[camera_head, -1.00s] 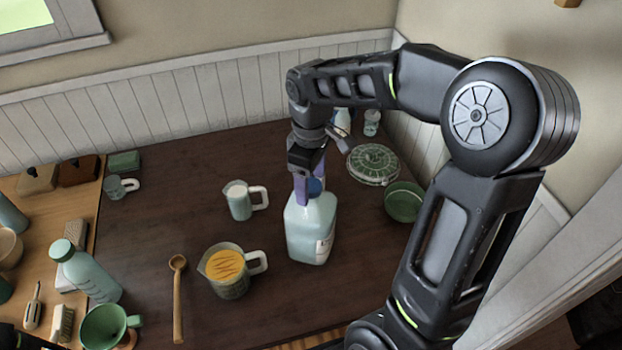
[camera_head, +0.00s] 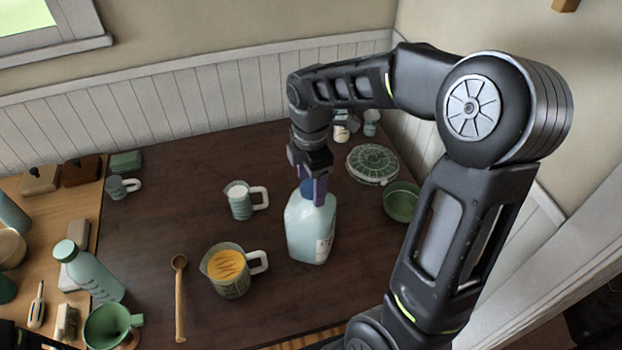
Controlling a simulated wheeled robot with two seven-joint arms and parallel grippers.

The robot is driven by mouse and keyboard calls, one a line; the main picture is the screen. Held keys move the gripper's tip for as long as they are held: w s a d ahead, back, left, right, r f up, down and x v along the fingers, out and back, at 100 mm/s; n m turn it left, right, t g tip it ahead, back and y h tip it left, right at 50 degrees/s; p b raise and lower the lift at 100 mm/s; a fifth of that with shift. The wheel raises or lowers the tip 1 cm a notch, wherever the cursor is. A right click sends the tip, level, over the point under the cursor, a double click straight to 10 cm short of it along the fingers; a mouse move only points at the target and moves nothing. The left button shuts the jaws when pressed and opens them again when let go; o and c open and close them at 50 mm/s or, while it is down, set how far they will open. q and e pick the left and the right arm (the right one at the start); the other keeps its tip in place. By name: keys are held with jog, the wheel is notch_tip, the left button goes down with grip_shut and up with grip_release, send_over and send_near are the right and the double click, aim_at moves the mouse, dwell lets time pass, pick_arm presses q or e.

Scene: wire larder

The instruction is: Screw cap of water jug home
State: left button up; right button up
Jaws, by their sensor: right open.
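The water jug (camera_head: 308,232) is a pale blue-green square bottle standing upright on the dark table, with a label on its right side. Its blue cap (camera_head: 307,187) sits at the jug's mouth, partly hidden by my right gripper; I cannot tell how far it is screwed down. My right gripper (camera_head: 312,190) points down over the jug's mouth, its purple fingers open and around the cap. I cannot tell whether the fingers touch it. My left gripper is not in view.
A measuring jug with orange contents (camera_head: 228,268) and a smaller white-handled jug (camera_head: 241,203) stand left of the water jug. A green bowl (camera_head: 402,203) and a round patterned dish (camera_head: 372,164) are to its right. A wooden spoon (camera_head: 180,300) lies at front left.

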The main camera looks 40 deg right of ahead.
jog(key=n, duration=0.3)
jog(key=shift+n, duration=0.4)
jog(key=shift+n, duration=1)
jog(key=n, duration=0.4)
jog(key=shift+n, duration=0.4)
jog(key=shift+c, duration=0.2)
grip_shut()
